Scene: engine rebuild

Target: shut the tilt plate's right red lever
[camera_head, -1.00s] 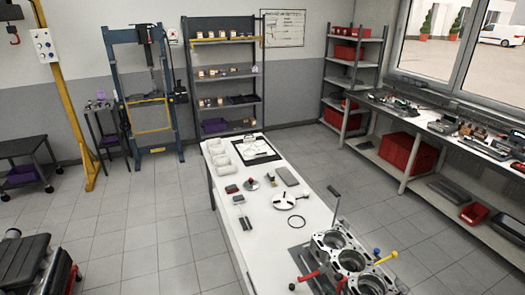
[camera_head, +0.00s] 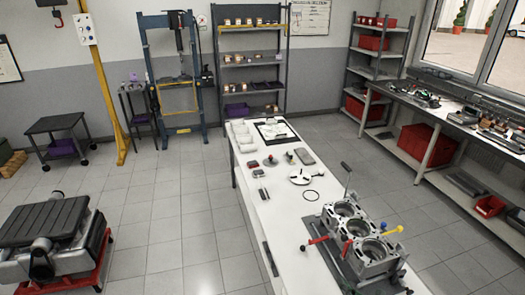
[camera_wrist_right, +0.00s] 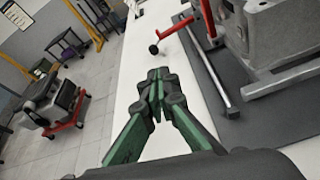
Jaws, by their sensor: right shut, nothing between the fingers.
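The engine block (camera_head: 352,232) stands on its dark tilt plate at the near end of the white table. Two red levers show on its left side in the head view: one sticks out to the left (camera_head: 316,241), the other is more upright (camera_head: 347,251). Which is the plate's right lever is hard to tell. In the right wrist view a red lever with a dark round end (camera_wrist_right: 155,48) lies ahead of my right gripper (camera_wrist_right: 158,77), with a second red bar (camera_wrist_right: 208,18) beside it. My right gripper is shut, empty and apart from both levers. My left gripper is not in view.
Small parts and a ring (camera_head: 311,196) lie farther along the table. Another dark engine (camera_head: 45,225) on a red stand is at the left. The floor between is clear.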

